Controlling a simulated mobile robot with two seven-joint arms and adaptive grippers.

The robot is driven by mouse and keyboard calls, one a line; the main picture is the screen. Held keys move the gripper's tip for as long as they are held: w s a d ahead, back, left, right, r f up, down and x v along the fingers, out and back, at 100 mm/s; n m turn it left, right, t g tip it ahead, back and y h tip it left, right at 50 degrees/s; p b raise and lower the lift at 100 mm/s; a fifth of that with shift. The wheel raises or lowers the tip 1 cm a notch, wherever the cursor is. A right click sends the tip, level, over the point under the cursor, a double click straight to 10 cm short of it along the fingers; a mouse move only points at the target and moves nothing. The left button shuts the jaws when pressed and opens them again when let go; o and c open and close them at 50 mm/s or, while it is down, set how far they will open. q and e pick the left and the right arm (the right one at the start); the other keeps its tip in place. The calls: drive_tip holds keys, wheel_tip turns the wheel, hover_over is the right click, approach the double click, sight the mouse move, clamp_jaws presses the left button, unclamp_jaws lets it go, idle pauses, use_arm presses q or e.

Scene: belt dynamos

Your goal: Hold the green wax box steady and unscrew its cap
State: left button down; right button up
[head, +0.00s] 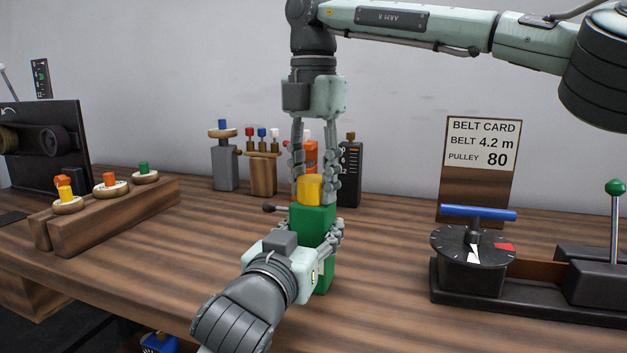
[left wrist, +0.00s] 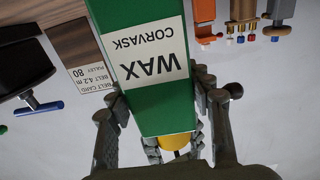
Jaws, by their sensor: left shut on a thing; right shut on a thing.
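The green wax box (head: 312,220) is upright over the wooden table in the middle of the head view. My left gripper (head: 322,245) is shut around its sides from the front. In the left wrist view the box (left wrist: 145,88) appears upside down, its WAX CORVASK label facing the camera, between my left fingers. The yellow cap (head: 310,188) is on top of the box, and it also shows in the left wrist view (left wrist: 174,142). My right gripper (head: 315,184) points down from above and is shut on the cap. Whether the box touches the table is unclear.
A wooden rack (head: 110,213) with several colored-knob discs is at left. Grey (head: 225,168) and wooden (head: 263,174) stands are behind. At right are a black dial with blue handle (head: 474,258) and a belt card (head: 483,143). Bare table lies right of the box.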

drive_tip(key=n, duration=1.3)
drive_tip(key=shift+n, duration=0.4)
drive_tip(key=n, duration=0.7)
drive_tip(key=shift+n, duration=0.4)
drive_tip(key=n, duration=0.7)
drive_tip(key=shift+r, duration=0.2)
drive_tip(key=shift+r, duration=1)
